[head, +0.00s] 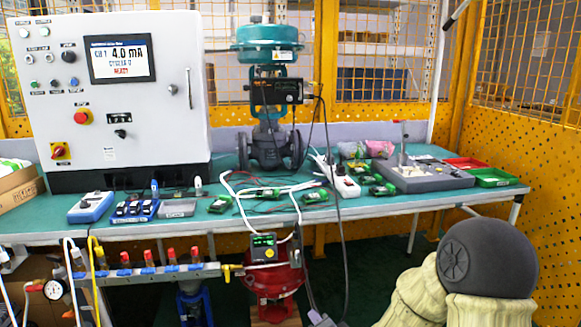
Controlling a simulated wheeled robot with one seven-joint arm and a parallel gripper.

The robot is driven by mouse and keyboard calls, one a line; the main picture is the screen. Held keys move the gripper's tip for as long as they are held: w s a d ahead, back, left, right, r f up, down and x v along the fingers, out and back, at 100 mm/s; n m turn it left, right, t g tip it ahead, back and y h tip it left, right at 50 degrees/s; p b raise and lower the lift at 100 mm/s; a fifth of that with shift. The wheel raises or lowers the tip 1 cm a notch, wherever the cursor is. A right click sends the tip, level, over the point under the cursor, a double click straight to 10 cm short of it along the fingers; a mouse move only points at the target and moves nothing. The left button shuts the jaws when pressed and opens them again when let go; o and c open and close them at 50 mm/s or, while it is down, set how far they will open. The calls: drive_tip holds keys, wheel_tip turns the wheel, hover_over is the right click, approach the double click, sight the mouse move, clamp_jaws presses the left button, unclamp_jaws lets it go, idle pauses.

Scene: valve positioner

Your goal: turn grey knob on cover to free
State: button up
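A teal valve (270,50) stands upright on the bench with a dark positioner box (277,92) mounted at its middle. A second, smaller positioner (263,248) with a lit green display sits below the bench front edge, at a red actuator (275,278). I cannot make out a grey knob on a cover on either one; it is too small or hidden. Part of my arm, with a dark grey rounded joint and beige covering, shows at the lower right, apart from both devices. My gripper is not in view.
A white control cabinet (190,130) with a screen stands at the bench's left. A pipe manifold (150,275) with red-handled valves runs below. Yellow mesh fencing (370,30) closes the back.

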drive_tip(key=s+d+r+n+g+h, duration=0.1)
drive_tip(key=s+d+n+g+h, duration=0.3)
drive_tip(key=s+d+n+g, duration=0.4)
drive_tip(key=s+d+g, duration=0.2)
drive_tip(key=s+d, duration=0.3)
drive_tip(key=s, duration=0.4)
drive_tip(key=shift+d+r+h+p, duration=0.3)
drive_tip(key=shift+p, duration=0.1)
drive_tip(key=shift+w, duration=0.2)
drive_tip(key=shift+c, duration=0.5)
